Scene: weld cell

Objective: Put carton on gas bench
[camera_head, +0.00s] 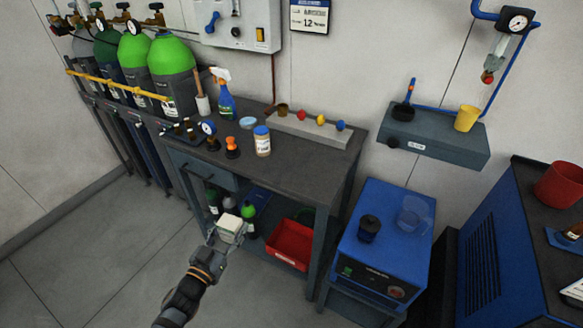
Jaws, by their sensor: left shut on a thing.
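The carton (231,225) is a small pale box with a light top. My left gripper (226,237) is shut on it and holds it in front of the dark bench, below the level of its top. The gas bench appears to be this dark-topped bench (203,157) beside the gas cylinders. From this angle the carton overlaps the bench's lower shelf area, and I cannot tell how far it is from the bench. The gripper's fingers are partly hidden by the carton. My right gripper is not in view.
The bench top holds a jar (262,141), a spray bottle (225,101), orange-and-black items (232,148) and a grey rack (310,130). Its front middle is clear. A red bin (289,245) sits on the lower shelf. A blue machine (385,235) stands to the right.

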